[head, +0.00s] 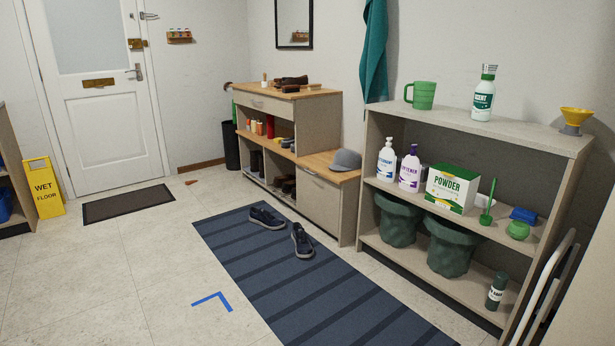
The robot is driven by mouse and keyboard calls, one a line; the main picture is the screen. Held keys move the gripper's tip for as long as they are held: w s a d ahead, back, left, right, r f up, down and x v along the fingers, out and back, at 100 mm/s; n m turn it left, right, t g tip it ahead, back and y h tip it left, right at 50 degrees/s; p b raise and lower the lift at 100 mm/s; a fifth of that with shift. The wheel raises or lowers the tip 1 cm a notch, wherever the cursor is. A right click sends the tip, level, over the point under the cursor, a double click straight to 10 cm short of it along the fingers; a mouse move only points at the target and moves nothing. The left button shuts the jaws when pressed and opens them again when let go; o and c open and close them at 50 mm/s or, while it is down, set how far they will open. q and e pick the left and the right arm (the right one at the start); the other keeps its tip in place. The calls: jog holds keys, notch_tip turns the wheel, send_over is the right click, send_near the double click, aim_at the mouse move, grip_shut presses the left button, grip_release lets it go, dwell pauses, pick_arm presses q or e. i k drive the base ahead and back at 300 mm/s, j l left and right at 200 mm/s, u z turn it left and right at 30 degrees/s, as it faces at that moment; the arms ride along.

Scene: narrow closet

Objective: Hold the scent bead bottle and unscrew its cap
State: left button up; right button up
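The scent bead bottle (483,99) stands upright on the top board of the grey shelf unit at the right. It is white with a green label that reads "SCENT" in part. Its silvery cap (489,71) sits on top of the bottle. Neither of my grippers shows in the head view, and nothing touches the bottle.
On the same top board (450,122) stand a green mug (421,95) left of the bottle and a yellow funnel (575,118) to its right. Lower boards hold detergent, softener and a powder box (452,187). A striped rug (310,275) with shoes lies before the shelf.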

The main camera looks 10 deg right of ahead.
aim_at(486, 94)
jog(key=i+j+z, duration=0.1)
jog(key=i+z, duration=0.25)
jog(key=i+j+z, duration=0.3)
jog(key=i, duration=0.2)
jog(key=i+j+z, duration=0.2)
jog(key=i+z, duration=0.15)
jog(key=i, duration=0.05)
